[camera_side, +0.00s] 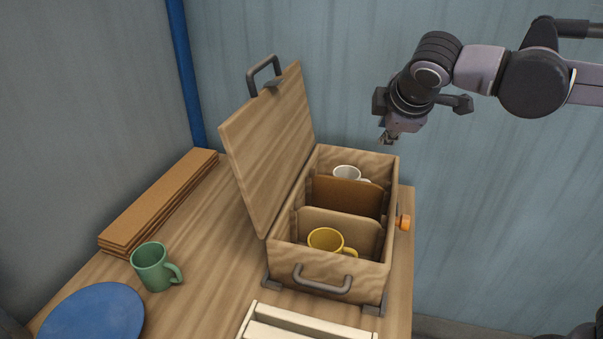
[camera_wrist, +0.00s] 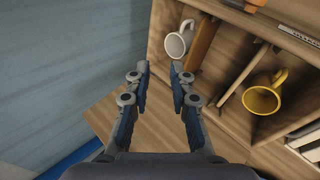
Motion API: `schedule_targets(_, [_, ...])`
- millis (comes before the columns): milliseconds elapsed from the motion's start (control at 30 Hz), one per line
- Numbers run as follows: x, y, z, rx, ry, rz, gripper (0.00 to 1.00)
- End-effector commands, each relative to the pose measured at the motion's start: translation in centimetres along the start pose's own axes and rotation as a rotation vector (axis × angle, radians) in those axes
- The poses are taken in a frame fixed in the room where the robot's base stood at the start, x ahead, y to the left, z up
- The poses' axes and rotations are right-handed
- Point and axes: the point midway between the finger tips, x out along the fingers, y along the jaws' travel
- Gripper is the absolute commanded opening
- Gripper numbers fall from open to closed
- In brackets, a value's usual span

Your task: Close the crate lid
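The wooden crate (camera_side: 377,281) stands on the table in the side view. Its lid (camera_side: 272,140) is open, tilted up and back on the left side, with a dark handle (camera_side: 263,72) at its top edge. Inside are a white mug (camera_side: 347,173), brown dividers (camera_side: 346,195) and a yellow mug (camera_side: 326,239). My gripper (camera_side: 387,139) is above and beyond the crate's far right corner, touching nothing. In the wrist view, my gripper (camera_wrist: 160,72) has its fingers apart with nothing between them. The white mug (camera_wrist: 179,42) and yellow mug (camera_wrist: 263,95) show beyond and to the right of the fingers.
A green mug (camera_side: 154,267), a blue plate (camera_side: 92,315) and stacked boards (camera_side: 160,200) lie left of the crate. A pale slatted rack (camera_side: 290,327) is in front. An orange knob (camera_side: 404,222) sticks out on the crate's right side. Walls stand behind and left.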

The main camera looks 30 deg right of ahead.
Motion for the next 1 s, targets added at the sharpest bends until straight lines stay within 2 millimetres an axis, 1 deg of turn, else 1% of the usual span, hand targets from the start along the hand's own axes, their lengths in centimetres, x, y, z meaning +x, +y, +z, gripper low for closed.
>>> schedule_targets(33, [-0.8, 1.0, -2.4, -0.092, -0.007, 0.040, 0.22])
schedule_targets(67, [-1.2, 1.6, -3.6, -0.146, -0.017, 0.067, 0.22])
schedule_targets(100, [-1.9, 2.2, -5.3, -0.217, -0.028, 0.103, 0.22])
schedule_targets(167, [-3.0, 3.1, -8.0, -0.321, -0.047, 0.161, 0.22])
schedule_targets(200, [-3.8, 3.6, -9.8, -0.386, -0.061, 0.199, 0.22])
schedule_targets(233, [-4.4, 3.9, -11.1, -0.433, -0.071, 0.230, 0.22])
schedule_targets(300, [-6.0, 4.4, -14.1, -0.536, -0.097, 0.300, 0.22])
schedule_targets(400, [-8.3, 4.6, -17.9, -0.656, -0.131, 0.392, 0.22])
schedule_targets(500, [-10.2, 4.5, -20.6, -0.738, -0.161, 0.463, 0.22])
schedule_targets(600, [-11.5, 4.3, -22.2, -0.784, -0.182, 0.507, 0.22])
schedule_targets(733, [-11.9, 4.4, -22.9, -0.805, -0.193, 0.529, 0.22])
schedule_targets(867, [-10.8, 5.0, -22.9, -0.805, -0.194, 0.529, 0.22])
schedule_targets(1000, [-8.8, 6.2, -22.9, -0.802, -0.194, 0.527, 0.22])
